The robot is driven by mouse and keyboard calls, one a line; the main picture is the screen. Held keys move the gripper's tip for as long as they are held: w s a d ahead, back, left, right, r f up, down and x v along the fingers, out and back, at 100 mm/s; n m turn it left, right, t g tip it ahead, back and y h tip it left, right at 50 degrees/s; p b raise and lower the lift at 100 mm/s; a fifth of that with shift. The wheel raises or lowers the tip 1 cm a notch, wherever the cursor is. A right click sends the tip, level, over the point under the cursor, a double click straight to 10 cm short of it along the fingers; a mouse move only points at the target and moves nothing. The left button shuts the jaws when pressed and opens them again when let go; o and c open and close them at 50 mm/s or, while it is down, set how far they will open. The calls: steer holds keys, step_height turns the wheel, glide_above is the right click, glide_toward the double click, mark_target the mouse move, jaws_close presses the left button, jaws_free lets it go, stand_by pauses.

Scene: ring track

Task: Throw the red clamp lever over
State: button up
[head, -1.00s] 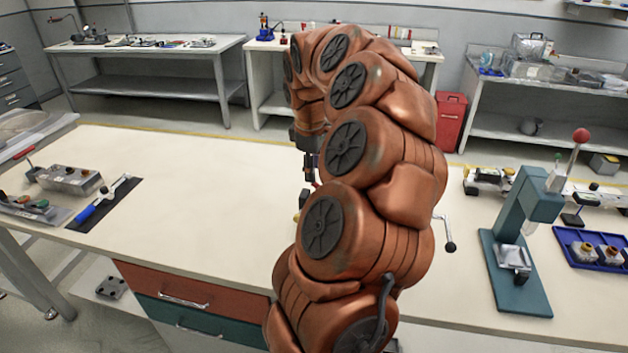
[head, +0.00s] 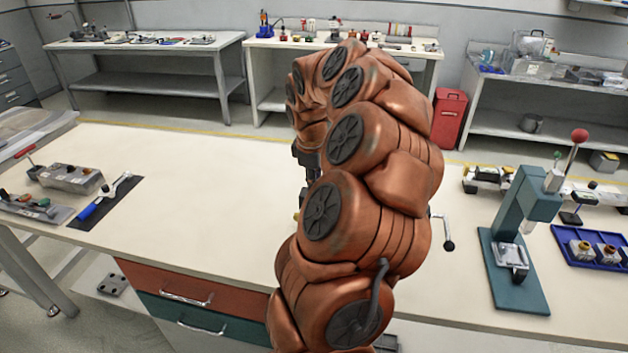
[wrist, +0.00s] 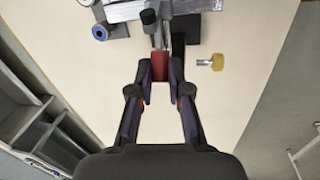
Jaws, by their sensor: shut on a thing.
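In the wrist view the red clamp lever (wrist: 159,67) sits between the fingertips of my gripper (wrist: 160,82), which is shut on it. Beyond the red grip, a grey metal clamp part (wrist: 155,25) leads to a pale metal block (wrist: 125,9) at the top edge. In the head view my arm covers the clamp and the lever. Only a dark part of my wrist shows beside the arm there; the fingertips are hidden.
A brass knob with a metal stem (wrist: 217,62) lies right of the lever in the wrist view. A teal press (head: 520,235) and a blue tray (head: 592,250) stand at the bench's right. A blue-handled tool (head: 100,203) lies on a dark mat at left. The bench's left middle is clear.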

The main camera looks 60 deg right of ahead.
steer(key=shift+s+b, duration=0.1)
steer(key=shift+b, duration=0.2)
jaws_close()
steer(key=t+b, duration=0.1)
steer(key=b, duration=0.1)
steer(key=s+t+y+b, duration=0.1)
steer(key=t+b, duration=0.2)
steer(key=shift+s+d+r+y+b, duration=0.3)
steer(key=shift+s+d+r+b, duration=0.05)
steer(key=shift+d+r+b, duration=0.05)
steer(key=t+b, duration=0.1)
steer(key=b, duration=0.1)
steer(key=s+t+b, duration=0.1)
steer(key=b, duration=0.1)
steer(key=s+t+y+b, duration=0.1)
steer(key=t+b, duration=0.1)
steer(key=shift+d+r+m, duration=0.3)
steer(key=shift+m, duration=0.1)
steer(key=shift+s+d+r+t+y+b, duration=0.1)
steer(key=shift+s+r+t+y+b, duration=0.15)
steer(key=shift+t+b, duration=0.65)
steer(key=o, duration=0.7)
jaws_free()
steer(key=shift+s, duration=0.1)
